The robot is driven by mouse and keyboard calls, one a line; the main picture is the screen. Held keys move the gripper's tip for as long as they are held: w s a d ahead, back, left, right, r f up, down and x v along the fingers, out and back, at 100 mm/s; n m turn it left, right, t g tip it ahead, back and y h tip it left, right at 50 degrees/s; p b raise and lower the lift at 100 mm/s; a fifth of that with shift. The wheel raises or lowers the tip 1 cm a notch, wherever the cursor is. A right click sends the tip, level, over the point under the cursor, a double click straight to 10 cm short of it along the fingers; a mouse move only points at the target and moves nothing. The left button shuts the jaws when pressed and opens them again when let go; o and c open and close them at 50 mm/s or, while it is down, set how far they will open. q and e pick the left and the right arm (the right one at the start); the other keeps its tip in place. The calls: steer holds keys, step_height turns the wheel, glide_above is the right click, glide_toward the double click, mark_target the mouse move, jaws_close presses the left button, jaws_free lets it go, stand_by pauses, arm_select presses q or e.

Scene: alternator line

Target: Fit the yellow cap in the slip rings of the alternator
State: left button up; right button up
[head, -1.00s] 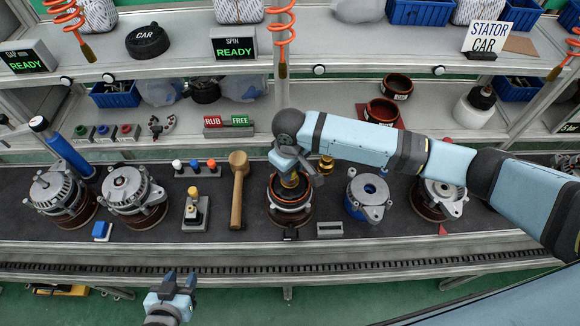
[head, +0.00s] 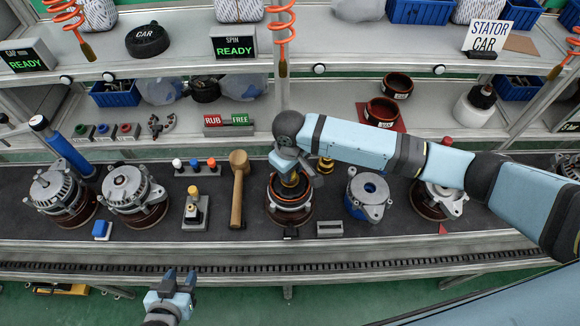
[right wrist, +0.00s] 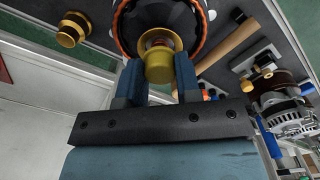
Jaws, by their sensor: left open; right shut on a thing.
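The yellow cap (right wrist: 159,68) sits between the fingers of my right gripper (right wrist: 160,82), which is shut on it. In the head view my right gripper (head: 291,172) points down over the middle of the open alternator (head: 289,214), a dark round body with a copper-coloured ring. In the right wrist view the cap lies in line with the pale and reddish centre of the alternator (right wrist: 197,38); whether it is seated there I cannot tell. My left gripper (head: 178,281) is open and empty in front of the bench's near edge.
A wooden mallet (head: 238,190) and a small stand with a yellow top (head: 194,210) are left of the alternator. A yellow-and-black piece (head: 326,165) stands just behind. More alternators (head: 133,197) sit at left.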

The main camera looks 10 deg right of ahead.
arm_select(q)
steer(key=shift+s, duration=0.1)
arm_select(e)
steer(key=shift+f, duration=0.5)
steer(key=shift+f, duration=0.1)
steer(key=shift+f, duration=0.3)
arm_select(q)
steer(key=shift+w+r, duration=0.2)
steer(key=shift+w, duration=0.3)
arm_select(e)
steer(key=shift+f, duration=0.2)
steer(key=o, duration=1)
steer(key=shift+c, duration=0.2)
arm_select(q)
steer(key=shift+s+f, duration=0.15)
steer(key=shift+s, duration=0.15)
steer(key=shift+s+f, duration=0.1)
steer(key=shift+s, duration=0.1)
